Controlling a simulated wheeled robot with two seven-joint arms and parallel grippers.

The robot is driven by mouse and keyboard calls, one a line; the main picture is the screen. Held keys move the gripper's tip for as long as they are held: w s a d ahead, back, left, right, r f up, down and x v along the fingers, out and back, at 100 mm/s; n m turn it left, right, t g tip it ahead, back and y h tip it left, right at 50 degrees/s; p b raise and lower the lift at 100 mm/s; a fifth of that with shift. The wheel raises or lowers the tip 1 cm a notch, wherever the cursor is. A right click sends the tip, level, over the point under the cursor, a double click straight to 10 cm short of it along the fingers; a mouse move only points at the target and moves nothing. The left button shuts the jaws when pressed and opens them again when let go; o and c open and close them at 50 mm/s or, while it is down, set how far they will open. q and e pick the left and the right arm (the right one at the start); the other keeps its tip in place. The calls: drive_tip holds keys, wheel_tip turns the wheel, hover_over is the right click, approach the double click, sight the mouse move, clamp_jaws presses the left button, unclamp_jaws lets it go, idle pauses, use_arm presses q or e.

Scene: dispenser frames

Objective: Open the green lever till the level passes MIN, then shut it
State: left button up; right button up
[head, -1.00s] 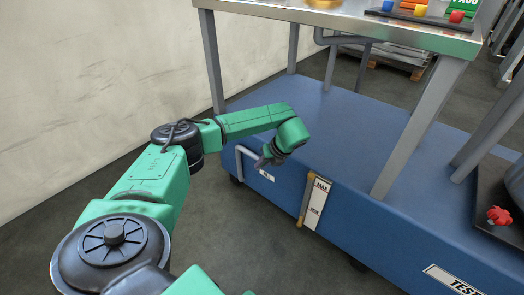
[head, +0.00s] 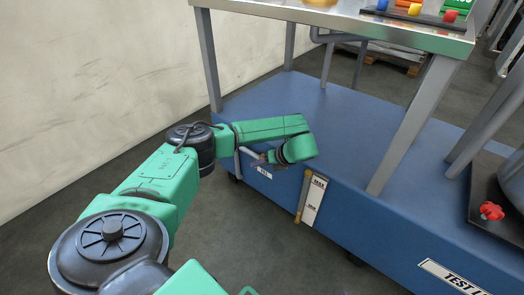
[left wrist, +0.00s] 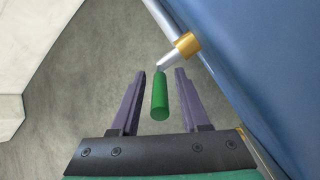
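The green lever (left wrist: 160,96) shows in the left wrist view as a green grip on a metal stem with a brass fitting (left wrist: 187,45) at the blue base's side. My left gripper (left wrist: 160,76) is open, one finger on each side of the green grip, with gaps between. In the head view my left gripper (head: 258,160) is small beside the blue base, and the lever is hidden or too small to tell. The level gauge (head: 302,196) is a thin amber tube beside a white MAX/MIN label (head: 314,199). Its level is too small to read. My right gripper is not in view.
The blue base (head: 345,150) carries a metal-topped table (head: 330,18) on grey legs. Blue, yellow and red knobs (head: 415,10) sit at its top right. A red handwheel (head: 491,211) is at the far right. Grey floor (head: 240,245) is free in front.

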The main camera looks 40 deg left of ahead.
use_arm(q)
drive_tip(key=p+v, duration=0.4)
drive_tip(key=v, duration=1)
drive_tip(key=shift+d+r, duration=0.2)
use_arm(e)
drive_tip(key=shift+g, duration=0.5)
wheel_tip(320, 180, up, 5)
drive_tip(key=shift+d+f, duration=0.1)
